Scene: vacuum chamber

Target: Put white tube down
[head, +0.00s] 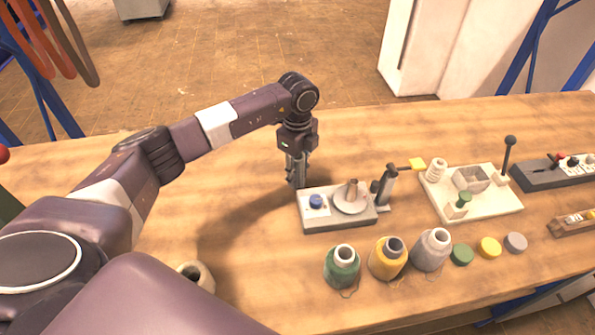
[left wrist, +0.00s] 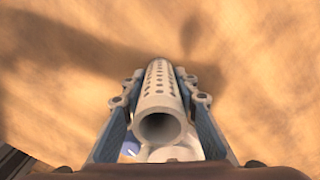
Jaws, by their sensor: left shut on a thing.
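The white tube (left wrist: 163,112) is a hollow cylinder with rows of small holes, held between the two fingers of my left gripper in the left wrist view. Its open end faces the camera. In the head view my left gripper (head: 296,178) points down over the wooden table, just behind the left end of a grey device with a blue knob (head: 316,201). I cannot make out the tube clearly in the head view, nor whether its lower end touches the table. My right gripper is not in view.
The grey device carries a round plate (head: 350,198). Green (head: 342,268), yellow (head: 387,260) and grey (head: 431,250) thread spools stand in front. A white board (head: 480,206) with parts lies to the right. The table (head: 240,180) left of my gripper is bare.

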